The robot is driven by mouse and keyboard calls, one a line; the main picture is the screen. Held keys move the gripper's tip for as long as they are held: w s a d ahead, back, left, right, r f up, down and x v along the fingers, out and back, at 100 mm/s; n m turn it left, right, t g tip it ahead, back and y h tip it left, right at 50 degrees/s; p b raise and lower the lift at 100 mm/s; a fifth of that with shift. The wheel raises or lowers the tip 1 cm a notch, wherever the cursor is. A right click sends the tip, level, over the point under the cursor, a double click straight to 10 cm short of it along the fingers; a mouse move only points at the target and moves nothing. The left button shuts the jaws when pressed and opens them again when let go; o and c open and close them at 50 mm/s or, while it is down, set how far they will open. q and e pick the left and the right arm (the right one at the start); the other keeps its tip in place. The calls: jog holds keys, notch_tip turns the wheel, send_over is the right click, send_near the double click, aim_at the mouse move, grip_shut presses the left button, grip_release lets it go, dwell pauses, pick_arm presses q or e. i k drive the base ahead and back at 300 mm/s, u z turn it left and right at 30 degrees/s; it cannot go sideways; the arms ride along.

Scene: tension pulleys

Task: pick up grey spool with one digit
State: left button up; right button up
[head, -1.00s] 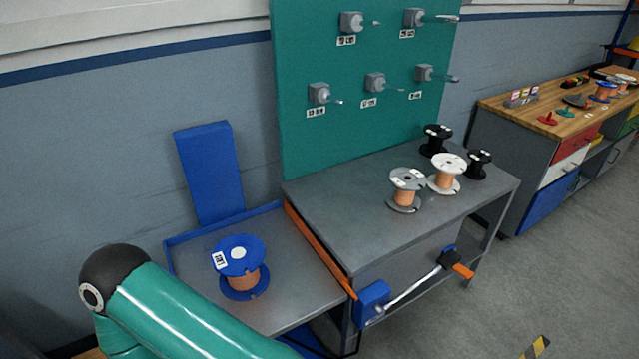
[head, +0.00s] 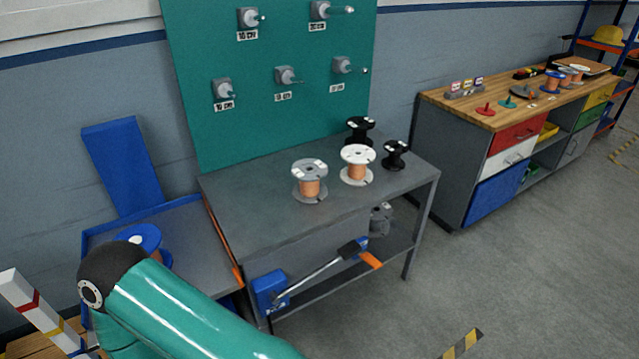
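A grey spool (head: 310,181) wound with copper wire stands upright on the grey metal table (head: 250,215). A small label is on its top flange, too small to read. A second grey spool (head: 380,217) sits lower, on the table's under-shelf, partly hidden by the table top. To the right of the first grey spool on the table top stand a white spool (head: 357,165) with copper wire and two black spools (head: 360,131), (head: 396,155). My teal arm crosses the lower left, but neither gripper is in view.
A blue spool (head: 145,237) lies in a blue-edged tray (head: 205,240), partly behind my arm. A green board (head: 270,110) with pegs and labels stands behind the table. Open floor lies to the right, before a wooden-topped cabinet (head: 460,115).

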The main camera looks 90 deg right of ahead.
aim_at(309, 172)
jog(key=z, duration=0.05)
jog(key=k, duration=0.5)
jog(key=u, duration=0.85)
jog(key=i, duration=0.15)
jog(key=z, duration=2.5)
jog(key=i, duration=1)
jog(key=u, duration=0.2)
jog(key=k, duration=0.75)
jog(key=z, duration=0.25)
jog(key=i, duration=0.55)
jog(key=u, duration=0.05)
